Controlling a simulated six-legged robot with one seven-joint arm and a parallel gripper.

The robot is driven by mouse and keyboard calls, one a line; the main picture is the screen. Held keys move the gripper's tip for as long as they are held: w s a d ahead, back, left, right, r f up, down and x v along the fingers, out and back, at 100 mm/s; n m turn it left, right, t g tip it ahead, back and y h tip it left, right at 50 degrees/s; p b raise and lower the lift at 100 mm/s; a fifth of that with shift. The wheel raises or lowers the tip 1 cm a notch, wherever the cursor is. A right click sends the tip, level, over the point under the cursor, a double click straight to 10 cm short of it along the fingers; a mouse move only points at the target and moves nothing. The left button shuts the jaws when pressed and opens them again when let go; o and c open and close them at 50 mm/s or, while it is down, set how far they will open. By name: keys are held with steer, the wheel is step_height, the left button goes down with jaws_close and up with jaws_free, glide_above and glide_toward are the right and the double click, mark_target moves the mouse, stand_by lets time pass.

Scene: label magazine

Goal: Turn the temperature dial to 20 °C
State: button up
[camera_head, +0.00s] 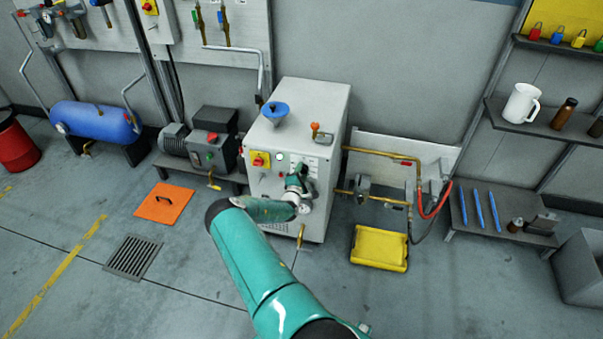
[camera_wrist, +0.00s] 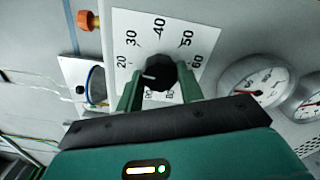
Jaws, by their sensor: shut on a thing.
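The temperature dial (camera_wrist: 160,73) is a black knob on a white scale plate (camera_wrist: 178,22) marked 20 to 60 in the wrist view. Its white pointer line points left, towards the 20 side; I cannot tell if it is exactly on 20. My gripper (camera_wrist: 160,82) is shut on the dial, with one green finger on each side of it. In the head view my gripper (camera_head: 297,183) is at the front of the grey cabinet (camera_head: 313,104), and hides the dial.
Two round gauges (camera_wrist: 251,86) sit right of the scale in the wrist view. An orange knob (camera_wrist: 87,19) is at upper left. In the head view a yellow panel with a red button (camera_head: 259,159) is left of my gripper. A yellow case (camera_head: 379,247) lies on the floor at right.

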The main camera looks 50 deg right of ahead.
steer(key=shift+n, duration=0.4)
steer(key=o, duration=1)
steer(key=shift+a, duration=0.1)
steer(key=v, duration=1.3)
steer(key=shift+s+a, duration=0.25)
steer(key=shift+a, duration=0.05)
